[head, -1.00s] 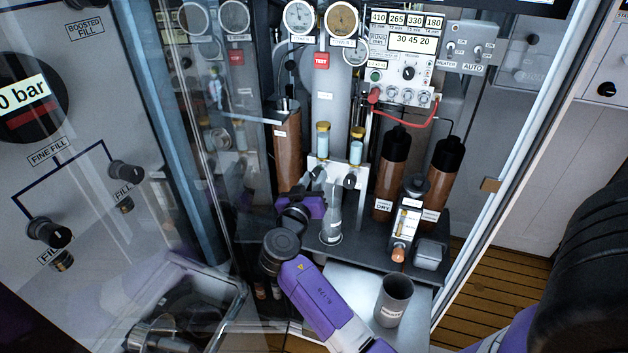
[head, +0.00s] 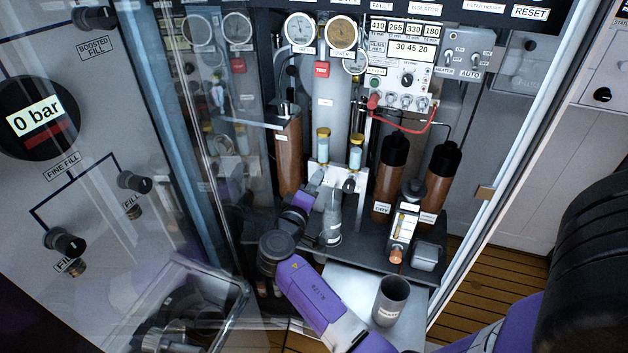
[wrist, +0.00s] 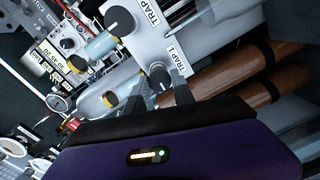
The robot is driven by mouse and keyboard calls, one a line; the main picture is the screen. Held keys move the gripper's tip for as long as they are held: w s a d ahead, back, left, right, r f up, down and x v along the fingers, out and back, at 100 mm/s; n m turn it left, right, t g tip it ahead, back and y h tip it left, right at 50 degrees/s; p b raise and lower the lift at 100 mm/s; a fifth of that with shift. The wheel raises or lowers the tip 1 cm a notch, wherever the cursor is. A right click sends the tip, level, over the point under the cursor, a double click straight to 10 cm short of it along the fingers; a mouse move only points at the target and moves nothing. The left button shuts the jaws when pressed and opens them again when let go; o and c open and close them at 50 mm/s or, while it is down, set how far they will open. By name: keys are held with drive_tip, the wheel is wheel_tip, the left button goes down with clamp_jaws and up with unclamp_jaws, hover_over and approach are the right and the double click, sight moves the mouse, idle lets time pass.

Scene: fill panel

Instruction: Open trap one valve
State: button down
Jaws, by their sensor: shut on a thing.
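The trap one valve is a small dark knob (wrist: 159,72) beside the "TRAP 1" label on a pale bracket (wrist: 205,40), in the wrist view. My gripper (wrist: 170,90) is shut on this knob, with a finger on either side. In the head view my gripper (head: 318,182) reaches the left side of the bracket (head: 345,178), and its fingers mostly hide the knob. A second dark knob (wrist: 118,20) sits on the same bracket beside another "TRAP" label; it is free.
Two gold-capped vials (head: 323,145) stand above the bracket. Brown cylinders (head: 390,175) stand to the right, and a grey cup (head: 390,300) stands on the pale shelf in front. A clear glass pane (head: 215,200) is close on the left.

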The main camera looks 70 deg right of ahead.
drive_tip(key=n+p, duration=0.2)
drive_tip(key=n, duration=0.2)
drive_tip(key=shift+g, duration=0.3)
drive_tip(key=shift+n, duration=0.4)
drive_tip(key=c, duration=1.1)
unclamp_jaws()
wheel_tip(320, 180, up, 20)
drive_tip(key=shift+p, duration=1)
drive_tip(key=shift+f, duration=0.1)
